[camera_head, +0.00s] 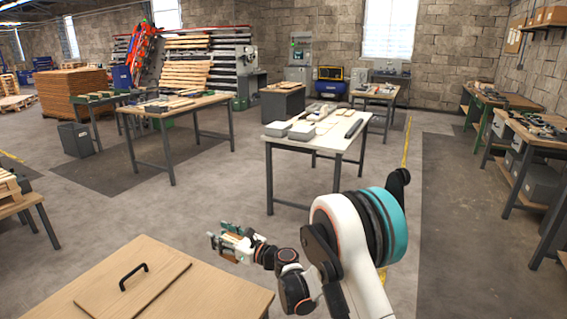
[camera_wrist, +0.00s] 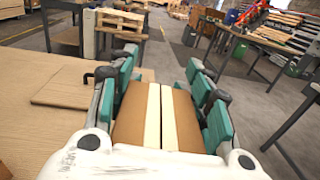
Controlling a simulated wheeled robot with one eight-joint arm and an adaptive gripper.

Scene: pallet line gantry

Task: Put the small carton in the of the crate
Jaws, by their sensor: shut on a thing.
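My gripper (camera_head: 226,240) reaches out over the floor just past the wooden surface in the head view. In the wrist view my gripper (camera_wrist: 163,78) is shut on the small carton (camera_wrist: 131,118), brown with a pale strip along its middle, between teal finger pads. The carton is small and partly covered by the fingers in the head view. A pale wooden surface (camera_head: 215,290) fills the lower left, with a flat wooden panel (camera_head: 150,295) and black handle (camera_head: 133,275) on it. I cannot tell whether this is the crate; its inside is not seen.
A light-topped table (camera_head: 340,133) with grey boxes (camera_head: 301,131) stands beyond my arm. Another wooden table (camera_head: 200,101) is at the back left. Workbenches (camera_head: 540,135) line the right side. Open floor lies between the tables.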

